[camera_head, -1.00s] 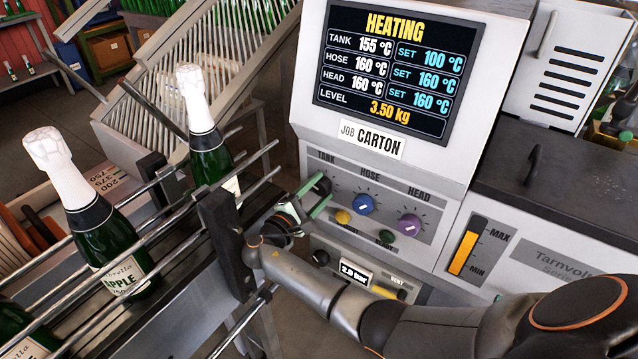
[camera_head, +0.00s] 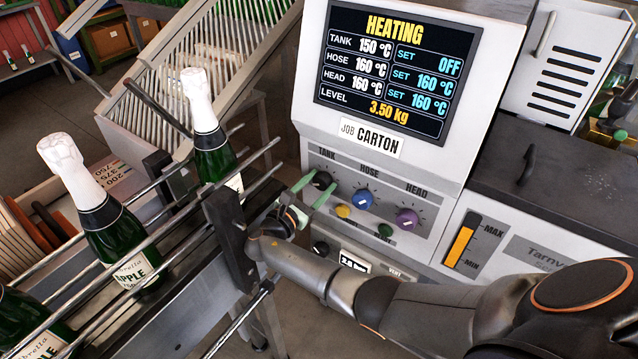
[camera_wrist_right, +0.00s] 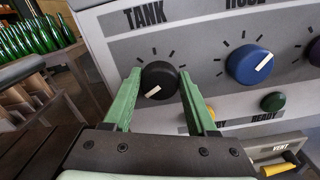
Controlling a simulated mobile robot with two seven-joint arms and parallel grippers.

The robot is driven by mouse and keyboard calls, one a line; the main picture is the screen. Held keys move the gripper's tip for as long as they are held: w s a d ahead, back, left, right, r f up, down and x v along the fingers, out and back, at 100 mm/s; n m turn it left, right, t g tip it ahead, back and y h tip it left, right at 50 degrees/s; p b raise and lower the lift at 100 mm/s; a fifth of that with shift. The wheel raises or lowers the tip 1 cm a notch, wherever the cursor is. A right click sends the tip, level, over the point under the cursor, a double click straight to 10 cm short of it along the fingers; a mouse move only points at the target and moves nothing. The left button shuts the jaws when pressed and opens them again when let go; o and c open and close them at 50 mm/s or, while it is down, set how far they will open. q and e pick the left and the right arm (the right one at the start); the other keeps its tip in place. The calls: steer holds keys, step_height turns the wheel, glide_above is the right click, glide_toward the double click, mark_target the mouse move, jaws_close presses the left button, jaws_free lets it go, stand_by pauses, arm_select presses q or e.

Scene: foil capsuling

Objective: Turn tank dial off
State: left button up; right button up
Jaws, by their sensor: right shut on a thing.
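The black tank dial (camera_head: 322,180) is the leftmost knob on the panel, under the TANK label. In the right wrist view the dial (camera_wrist_right: 160,83) has its white pointer turned to the lower left. My right gripper (camera_head: 314,189) is at the dial, its two green fingers on either side of it, shut on it. The screen (camera_head: 394,72) reads HEATING, with TANK at 150 °C and its SET value OFF. HOSE and HEAD both read 160 °C and are set to 160 °C. My left gripper is not in view.
The blue hose dial (camera_head: 363,198) and purple head dial (camera_head: 408,219) sit right of the tank dial. A yellow button (camera_head: 343,211) and a green button (camera_head: 385,230) are below. Foil-topped bottles (camera_head: 212,140) stand between conveyor rails at left, close to my right wrist.

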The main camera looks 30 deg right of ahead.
stand_by(0.6)
steer(key=o, duration=1.1)
